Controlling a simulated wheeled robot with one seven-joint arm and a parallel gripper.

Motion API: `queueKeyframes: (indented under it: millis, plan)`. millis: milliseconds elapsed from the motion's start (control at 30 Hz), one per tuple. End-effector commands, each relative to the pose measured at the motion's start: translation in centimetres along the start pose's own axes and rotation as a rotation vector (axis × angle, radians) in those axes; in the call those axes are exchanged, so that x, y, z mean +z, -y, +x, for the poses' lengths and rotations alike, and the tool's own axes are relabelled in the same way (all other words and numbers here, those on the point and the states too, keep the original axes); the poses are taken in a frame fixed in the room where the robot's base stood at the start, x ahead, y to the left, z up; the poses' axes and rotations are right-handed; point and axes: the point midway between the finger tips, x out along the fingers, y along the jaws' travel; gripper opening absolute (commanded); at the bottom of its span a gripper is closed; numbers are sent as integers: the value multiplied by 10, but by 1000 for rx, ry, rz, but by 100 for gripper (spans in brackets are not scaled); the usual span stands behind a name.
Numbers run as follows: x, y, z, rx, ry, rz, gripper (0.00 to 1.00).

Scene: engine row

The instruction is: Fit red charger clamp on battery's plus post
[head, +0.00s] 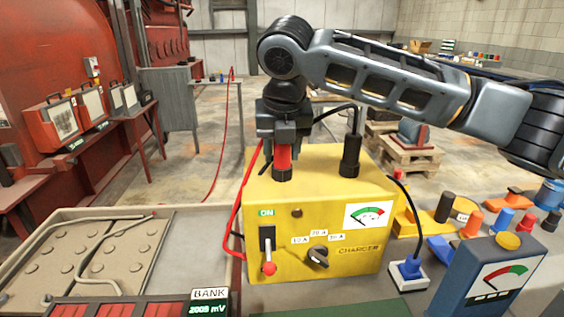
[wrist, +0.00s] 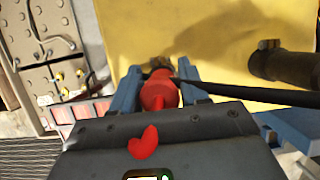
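My gripper (head: 283,143) points down at the back left of the yellow charger's (head: 335,262) top. Its two fingers (wrist: 158,88) lie against both sides of the red clamp (wrist: 158,97), which also shows under the gripper in the head view (head: 283,158). The clamp stands upright, its lower end in or on a dark round holder (head: 283,174) on the charger. A red cable (head: 237,215) hangs down the charger's left side.
A black clamp (head: 350,157) with a black cable stands on the charger, right of my gripper. A bank meter (head: 209,295) reads 2009 mV. A blue meter (head: 497,275) and several coloured parts crowd the right. The space above the battery bank is clear.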

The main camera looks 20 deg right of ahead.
Motion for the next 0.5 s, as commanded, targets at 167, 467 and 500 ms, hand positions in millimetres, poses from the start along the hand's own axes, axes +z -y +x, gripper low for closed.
queueKeyframes:
  millis: [167, 467, 500]
  plan:
    - [0, 0, 0, 0, 0, 0, 27]
    - [0, 0, 0, 0, 0, 0, 0]
    - [0, 0, 0, 0, 0, 0, 0]
